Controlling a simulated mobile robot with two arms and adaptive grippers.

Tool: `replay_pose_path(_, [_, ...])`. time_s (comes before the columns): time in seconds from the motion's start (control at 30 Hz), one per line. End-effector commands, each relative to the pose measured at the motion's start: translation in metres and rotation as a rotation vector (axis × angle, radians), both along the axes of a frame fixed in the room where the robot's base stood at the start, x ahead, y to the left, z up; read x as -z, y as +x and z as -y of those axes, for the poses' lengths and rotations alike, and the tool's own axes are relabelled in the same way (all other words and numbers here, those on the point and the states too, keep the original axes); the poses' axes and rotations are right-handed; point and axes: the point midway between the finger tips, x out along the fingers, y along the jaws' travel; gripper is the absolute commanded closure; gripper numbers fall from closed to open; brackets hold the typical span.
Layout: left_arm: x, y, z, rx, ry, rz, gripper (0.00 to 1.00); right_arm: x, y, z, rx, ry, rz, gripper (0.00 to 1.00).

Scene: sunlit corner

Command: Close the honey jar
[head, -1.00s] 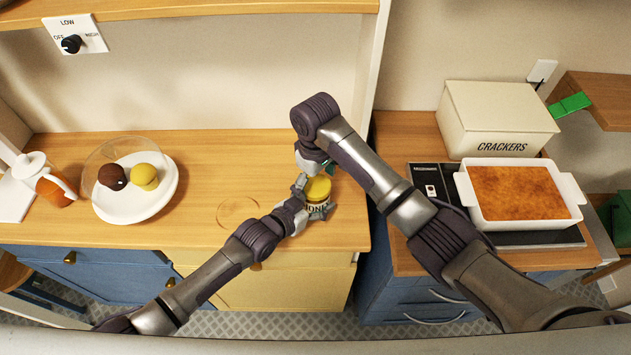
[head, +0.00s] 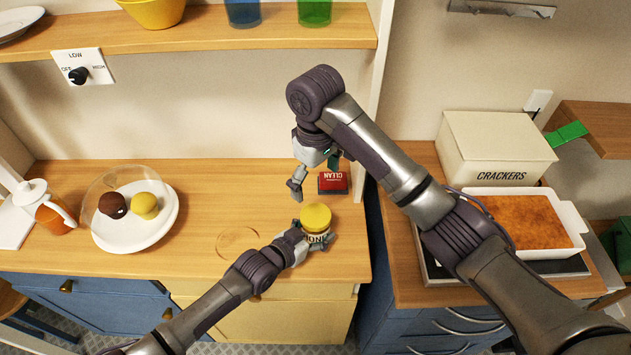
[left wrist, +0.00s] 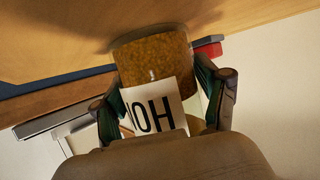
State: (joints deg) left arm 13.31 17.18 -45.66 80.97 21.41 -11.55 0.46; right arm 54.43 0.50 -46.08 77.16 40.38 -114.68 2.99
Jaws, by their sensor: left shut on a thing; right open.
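The honey jar (head: 318,238) stands near the front right of the wooden counter, with a yellow lid (head: 316,216) on top. I cannot tell how tightly the lid sits. My left gripper (head: 312,246) is shut around the jar's body and partly hides its label. In the left wrist view the jar's amber body (left wrist: 152,62) and white label (left wrist: 157,108) show between the two fingers. My right gripper (head: 314,178) is open and empty, behind and above the jar, apart from the lid.
A red box (head: 333,184) marked CLEAN lies behind the jar, close to my right gripper. A plate (head: 138,232) with two round items under a clear dome and a teapot (head: 52,214) stand left. A cracker tin (head: 497,155) and baking dish (head: 575,240) are right.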

Motion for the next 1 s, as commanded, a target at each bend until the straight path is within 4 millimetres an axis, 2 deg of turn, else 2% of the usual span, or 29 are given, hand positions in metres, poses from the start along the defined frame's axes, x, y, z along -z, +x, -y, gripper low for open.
replay_pose_path(0.07, [0.000, 0.000, 0.000, 0.000, 0.001, -0.001, 1.00, 0.000, 0.000, 0.000, 0.000, 0.000, 0.000, 0.00])
replay_pose_path(0.1, [0.000, 0.000, 0.000, 0.000, 0.001, -0.001, 0.22, 0.000, 0.000, 0.000, 0.000, 0.000, 0.000, 0.00])
replay_pose_path(0.23, [0.000, 0.000, 0.000, 0.000, 0.001, -0.001, 0.00, 0.000, 0.000, 0.000, 0.001, 0.000, 0.000, 0.00])
replay_pose_path(0.67, [-0.001, -0.004, -0.004, 0.000, 0.000, -0.001, 0.00, 0.000, 0.000, 0.000, 0.001, 0.000, 0.000, 0.00])
replay_pose_path(0.77, [-0.006, -0.014, -0.012, 0.000, 0.001, -0.002, 0.00, 0.000, 0.000, 0.000, 0.001, 0.000, 0.000, 0.00])
replay_pose_path(1.0, [-0.025, -0.051, -0.043, 0.000, 0.003, -0.002, 0.00, 0.000, 0.000, 0.000, 0.001, 0.000, 0.000, 0.00])
